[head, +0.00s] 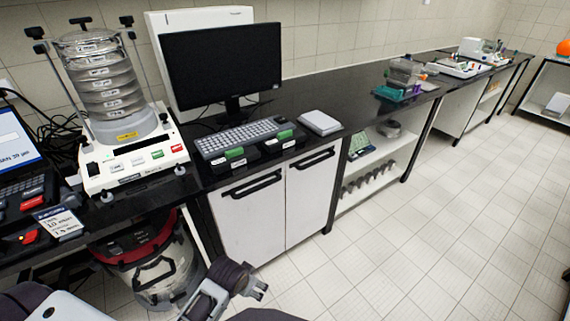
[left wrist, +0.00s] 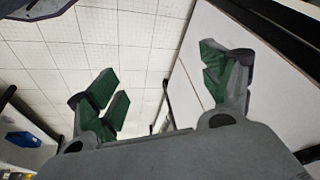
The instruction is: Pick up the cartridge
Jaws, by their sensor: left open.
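No object is clearly identifiable as the cartridge. Small black blocks with green parts and white labels lie along the keyboard's front edge, one at the left (head: 234,154) and one at the right (head: 285,135); I cannot tell whether either is the cartridge. My left gripper (head: 258,286) is low over the floor in front of the white cabinet, below and apart from the counter. In the left wrist view its green-padded fingers (left wrist: 163,88) are spread apart with nothing between them. My right gripper is not in view.
A sieve shaker (head: 135,160) stands on the dark counter at left, beside a keyboard (head: 240,136) and monitor (head: 222,65). A red-topped vacuum (head: 163,272) is under the counter. A white cabinet (head: 310,190) stands before my left gripper. The tiled floor at right is clear.

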